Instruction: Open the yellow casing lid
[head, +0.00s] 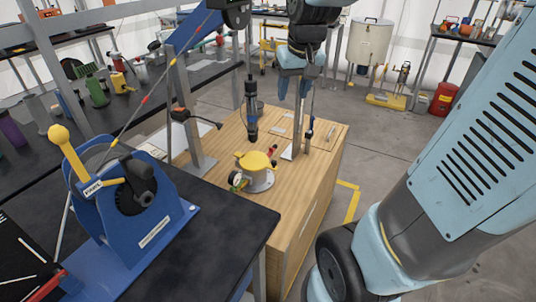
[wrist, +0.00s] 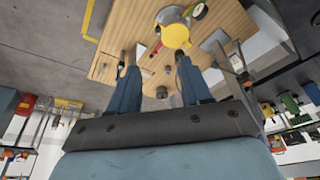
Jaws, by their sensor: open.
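The yellow casing lid (head: 256,160) sits on top of a grey round casing (head: 262,182) on the wooden bench. The lid looks closed. In the wrist view the lid (wrist: 175,36) shows as a yellow disc just beyond my right-hand fingertip, with part of the grey casing (wrist: 168,14) behind it. My gripper (head: 301,138) points down above the bench, to the right of and behind the lid in the head view. In the wrist view its fingers (wrist: 156,58) are apart with nothing between them. I see no contact with the lid.
A dial gauge (head: 238,180) adjoins the casing. A dark hanging tool (head: 251,108) is above the wooden bench (head: 303,210), behind the lid. A small red-handled item (head: 272,150) lies nearby. A blue winch (head: 135,205) fills the left foreground. A grey post (head: 184,115) stands left.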

